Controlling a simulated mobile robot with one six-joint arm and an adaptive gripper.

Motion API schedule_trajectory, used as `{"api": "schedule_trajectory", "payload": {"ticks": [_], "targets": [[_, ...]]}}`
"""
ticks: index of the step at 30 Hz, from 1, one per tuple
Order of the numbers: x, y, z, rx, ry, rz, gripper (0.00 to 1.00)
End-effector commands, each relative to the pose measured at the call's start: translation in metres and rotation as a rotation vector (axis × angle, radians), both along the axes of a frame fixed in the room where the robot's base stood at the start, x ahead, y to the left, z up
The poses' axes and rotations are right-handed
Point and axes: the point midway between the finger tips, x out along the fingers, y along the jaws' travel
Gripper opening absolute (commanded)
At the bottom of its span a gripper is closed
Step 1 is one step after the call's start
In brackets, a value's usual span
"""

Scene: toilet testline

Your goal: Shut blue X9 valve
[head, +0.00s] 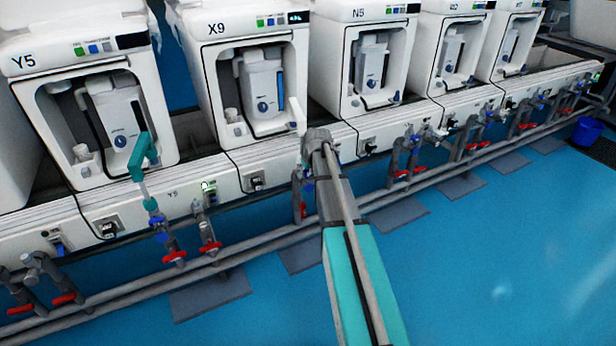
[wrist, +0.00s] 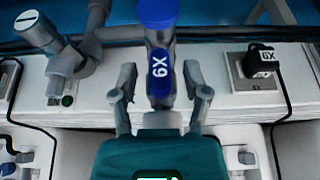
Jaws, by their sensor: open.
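The blue X9 valve handle (wrist: 160,75) stands upright in the middle of the wrist view, with a white X9 label and a round blue end at the top. My gripper (wrist: 164,88) is open, with one finger on each side of the handle. A gap shows on both sides, so the fingers look clear of it. The fingers are too small there to judge.
A grey valve with a white disc (wrist: 28,22) is on the left in the wrist view; a black X9 plug (wrist: 262,60) and cable are on the right. Red-handled valves (head: 210,247) and pipes run along the bench. The blue floor (head: 480,260) is open at right.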

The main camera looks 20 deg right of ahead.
Motion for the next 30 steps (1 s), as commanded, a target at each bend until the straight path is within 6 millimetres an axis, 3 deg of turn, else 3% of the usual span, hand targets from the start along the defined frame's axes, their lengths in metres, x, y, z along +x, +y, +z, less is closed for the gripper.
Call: {"api": "schedule_trajectory", "payload": {"ticks": [14,24,27,28,30], "targets": [[0.002,0.0005,-0.0041,0.0,0.0,0.0,0.6],[0.002,0.0007,-0.0041,0.0,0.0,0.001,0.0],[0.0021,0.0007,-0.0042,0.0,0.0,0.001,0.0],[0.0026,-0.0091,-0.0042,0.001,0.0,-0.004,0.0],[0.002,-0.0033,-0.0042,-0.002,0.0,-0.001,0.0]]}}
